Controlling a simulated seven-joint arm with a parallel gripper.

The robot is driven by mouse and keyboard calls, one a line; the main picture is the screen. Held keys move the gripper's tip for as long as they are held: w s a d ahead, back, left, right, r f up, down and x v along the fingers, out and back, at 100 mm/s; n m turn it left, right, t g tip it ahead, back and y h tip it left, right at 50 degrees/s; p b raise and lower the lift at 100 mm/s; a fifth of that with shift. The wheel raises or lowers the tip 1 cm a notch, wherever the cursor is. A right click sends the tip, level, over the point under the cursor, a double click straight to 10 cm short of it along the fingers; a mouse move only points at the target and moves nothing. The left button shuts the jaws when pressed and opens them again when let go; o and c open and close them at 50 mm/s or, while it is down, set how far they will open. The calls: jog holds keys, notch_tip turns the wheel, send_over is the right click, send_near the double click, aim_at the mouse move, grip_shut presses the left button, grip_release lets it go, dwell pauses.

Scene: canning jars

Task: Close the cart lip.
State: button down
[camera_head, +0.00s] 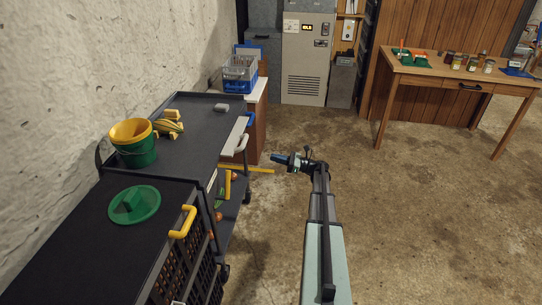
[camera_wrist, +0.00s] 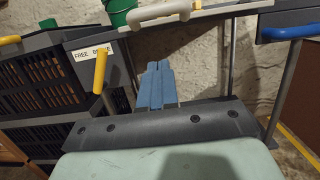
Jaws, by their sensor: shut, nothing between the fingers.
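The dark cart (camera_head: 190,128) stands along the wall at the left of the head view. At its right side is a pale panel (camera_head: 232,142) with a light handle, which I take to be the lip; I cannot tell its exact angle. The light handle also shows at the top of the wrist view (camera_wrist: 160,12). A blue handle (camera_head: 249,120) sits just beyond it. My gripper (camera_head: 276,158) is shut and empty, to the right of the cart and apart from it, pointing towards it. Its blue fingers (camera_wrist: 157,68) show together in the wrist view, below the light handle.
A green bucket (camera_head: 137,152), yellow blocks (camera_head: 170,122) and a grey block (camera_head: 221,107) stand on the cart. A black crate unit (camera_head: 85,245) with a yellow handle stands nearer. A yellow bar (camera_head: 255,170) juts from the cart's side.

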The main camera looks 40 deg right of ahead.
jog(key=w+a+r, duration=0.5)
jog(key=w+a, duration=0.2)
jog(key=shift+w+a, duration=0.15)
jog(key=shift+a, duration=0.05)
jog(key=shift+r, duration=0.1)
dwell(0.4)
jog(key=shift+r, duration=0.3)
